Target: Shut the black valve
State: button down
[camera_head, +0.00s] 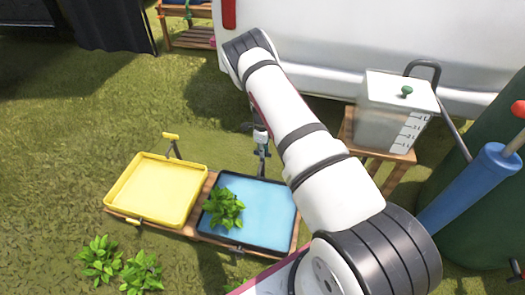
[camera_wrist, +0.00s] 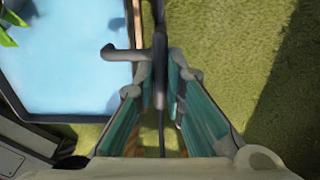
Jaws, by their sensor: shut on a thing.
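The black valve (camera_wrist: 159,68) shows in the wrist view as a dark grey handle with a side arm over the edge of the blue tray (camera_wrist: 62,112). In the head view its dark post (camera_head: 262,165) stands at the back edge of the blue tray (camera_head: 275,205). My gripper (camera_wrist: 161,84) has its teal-lined fingers on both sides of the handle and is shut on it. In the head view my gripper (camera_head: 261,141) is small and partly hidden by my arm.
A yellow tray (camera_head: 155,190) with a yellow valve (camera_head: 171,137) stands left of the blue one. A leafy plant (camera_head: 223,207) is in the blue tray. A clear tank (camera_head: 385,125) on a wooden stand and a blue cylinder (camera_head: 470,190) are to the right. Grass lies behind the trays.

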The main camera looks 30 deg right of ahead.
jog(key=c, duration=1.7)
grip_release()
jog(key=shift+o, duration=0.2)
notch_tip(320, 180, up, 12)
